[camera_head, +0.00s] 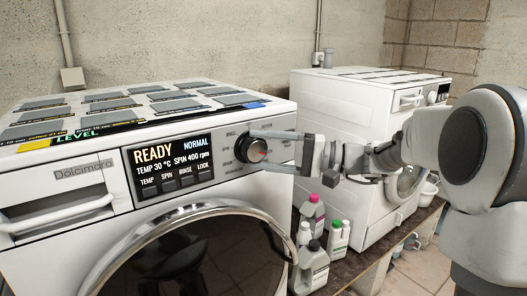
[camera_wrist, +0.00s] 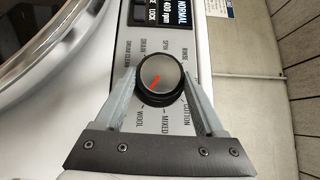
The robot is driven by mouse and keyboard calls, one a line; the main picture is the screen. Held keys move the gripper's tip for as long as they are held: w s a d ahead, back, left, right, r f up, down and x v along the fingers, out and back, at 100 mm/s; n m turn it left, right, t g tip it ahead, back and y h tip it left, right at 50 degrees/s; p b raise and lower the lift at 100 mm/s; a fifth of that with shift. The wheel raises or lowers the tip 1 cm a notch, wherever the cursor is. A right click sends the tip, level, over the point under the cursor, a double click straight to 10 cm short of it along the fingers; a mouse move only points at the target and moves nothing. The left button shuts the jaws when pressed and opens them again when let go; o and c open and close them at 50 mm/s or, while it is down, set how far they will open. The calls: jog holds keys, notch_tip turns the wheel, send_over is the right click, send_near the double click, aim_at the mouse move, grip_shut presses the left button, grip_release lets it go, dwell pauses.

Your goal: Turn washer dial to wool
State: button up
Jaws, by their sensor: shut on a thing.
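The washer dial (camera_head: 251,149) is a dark round knob with a silver face on the front panel of the near white washer (camera_head: 60,180). In the wrist view the dial (camera_wrist: 160,72) has a red pointer line running from its middle toward the lower left. The label "WOOL" (camera_wrist: 141,112) is printed below and left of the dial. The pointer lies near that side, but I cannot tell that it meets the label. My gripper (camera_wrist: 161,90) is shut on the dial, one finger on each side. The washer display (camera_head: 172,161) reads READY, NORMAL, 30 °C and 400 rpm.
A second white washer (camera_head: 345,130) stands behind to the right. Several detergent bottles (camera_head: 312,262) stand on the ledge between the machines, below my arm. Panels and a green LEVEL strip lie on the near washer's top. The round door (camera_head: 98,262) is below the dial.

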dwell(0.3)
jog(key=o, duration=1.3)
jog(key=shift+o, duration=0.2)
jog(key=shift+d, duration=0.1)
jog(key=s+d+p, duration=0.1)
jog(key=s+d, duration=0.2)
jog(key=d, duration=1.4)
jog(key=shift+s+f, duration=0.15)
jog(key=shift+f, duration=0.15)
jog(key=shift+a, duration=0.1)
